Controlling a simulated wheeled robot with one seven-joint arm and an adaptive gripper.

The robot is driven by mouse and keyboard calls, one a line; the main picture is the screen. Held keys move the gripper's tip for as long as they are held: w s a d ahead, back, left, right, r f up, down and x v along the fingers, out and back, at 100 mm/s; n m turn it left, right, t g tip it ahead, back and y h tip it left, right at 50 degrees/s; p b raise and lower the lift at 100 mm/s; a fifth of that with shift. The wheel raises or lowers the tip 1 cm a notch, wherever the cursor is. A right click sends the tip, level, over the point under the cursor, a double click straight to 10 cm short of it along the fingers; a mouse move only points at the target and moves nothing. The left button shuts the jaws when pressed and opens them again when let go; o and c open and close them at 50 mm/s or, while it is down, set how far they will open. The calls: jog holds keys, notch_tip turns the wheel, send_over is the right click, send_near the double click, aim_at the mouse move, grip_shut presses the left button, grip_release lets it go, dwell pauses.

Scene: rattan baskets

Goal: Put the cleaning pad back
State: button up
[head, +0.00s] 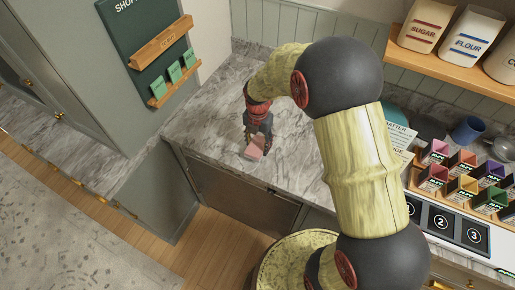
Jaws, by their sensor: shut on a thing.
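A small pink pad (254,149), which looks like the cleaning pad, is at the fingertips of my gripper (259,142). My gripper points down over the grey marble counter (210,120), near its front edge, and is shut on the pad. The fingers hide part of the pad. I cannot tell whether the pad touches the counter.
A dark green board (143,30) with wooden ledges and several green items hangs at the upper left. Colourful small boxes (462,188), a blue mug (468,130) and a numbered panel (441,222) are at the right. The counter left of my gripper is clear.

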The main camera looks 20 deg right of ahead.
aim_at(258, 148)
jog(key=shift+w+f, duration=0.2)
jog(key=shift+f, duration=0.2)
notch_tip(258, 148, down, 3)
jog(key=shift+r, duration=0.1)
jog(key=o, duration=1.3)
notch_tip(258, 148, up, 12)
jog(key=shift+f+p, duration=0.1)
jog(key=shift+p, duration=0.3)
jog(key=s+r+m+t, duration=0.4)
jog(key=s+r+m, duration=1.1)
jog(key=r+m, duration=0.4)
jog(key=s+r+m, duration=0.1)
jog(key=s+m, duration=0.1)
jog(key=s, duration=0.1)
jog(key=s+r+m+t, duration=0.1)
jog(key=s+m, duration=0.1)
jog(key=m, duration=0.1)
jog(key=s+r+m, duration=0.1)
jog(key=s+m, duration=0.2)
jog(key=shift+s+a+t, duration=0.1)
jog(key=shift+s+t, duration=0.2)
jog(key=shift+s, duration=0.05)
